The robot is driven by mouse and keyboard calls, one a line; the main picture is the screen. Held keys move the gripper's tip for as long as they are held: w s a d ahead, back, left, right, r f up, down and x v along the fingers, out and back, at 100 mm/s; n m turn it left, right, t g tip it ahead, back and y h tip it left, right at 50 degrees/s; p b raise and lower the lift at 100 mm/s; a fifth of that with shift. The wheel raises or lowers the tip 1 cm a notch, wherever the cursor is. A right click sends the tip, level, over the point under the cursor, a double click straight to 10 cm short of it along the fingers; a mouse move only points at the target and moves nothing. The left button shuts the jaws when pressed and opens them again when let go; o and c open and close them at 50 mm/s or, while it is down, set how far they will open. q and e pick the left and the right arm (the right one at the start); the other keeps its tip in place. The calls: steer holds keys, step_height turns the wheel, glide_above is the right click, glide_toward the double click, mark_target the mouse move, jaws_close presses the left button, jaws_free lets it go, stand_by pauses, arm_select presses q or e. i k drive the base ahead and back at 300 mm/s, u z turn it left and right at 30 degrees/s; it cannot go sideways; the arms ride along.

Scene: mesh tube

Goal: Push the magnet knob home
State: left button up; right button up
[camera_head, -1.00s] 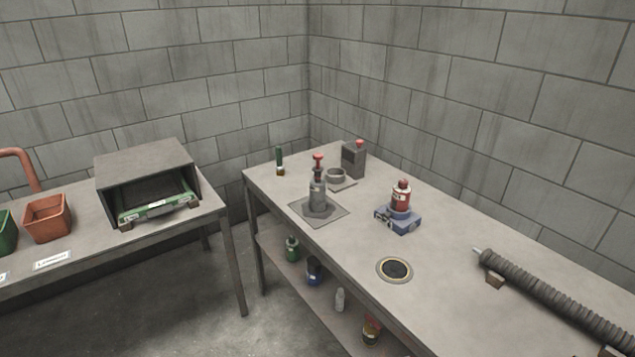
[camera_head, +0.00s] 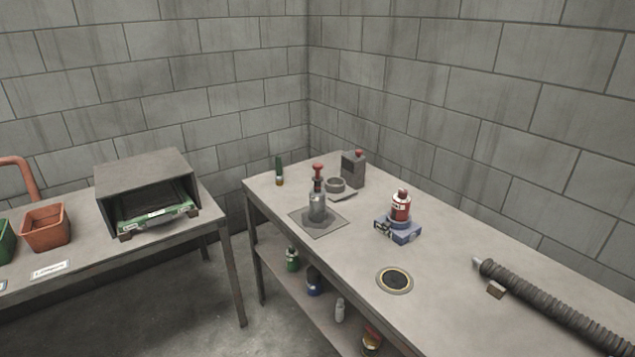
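A red knob (camera_head: 318,171) tops a dark stem on an upright grey bottle-shaped device (camera_head: 317,208), which stands on a square grey plate (camera_head: 334,227) on the right-hand bench. A second, smaller red knob (camera_head: 359,153) sits on top of a dark grey box (camera_head: 353,171) farther back. I cannot tell which of the two is the magnet knob. A dark ribbed tube (camera_head: 560,308) with a pale metal tip lies along the bench's right side. Neither of my grippers shows in the head view.
A red bottle (camera_head: 400,206) stands on a blue base (camera_head: 398,232) on the bench (camera_head: 345,262). A round dark-centred inset (camera_head: 395,279) lies nearer. A grey open-fronted box (camera_head: 145,178) and an orange bin (camera_head: 45,229) stand on the left table. Several bottles stand on the lower shelf.

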mark_target(318, 171)
steer(key=z, duration=0.05)
steer(key=i, duration=1.05)
steer(key=z, duration=0.5)
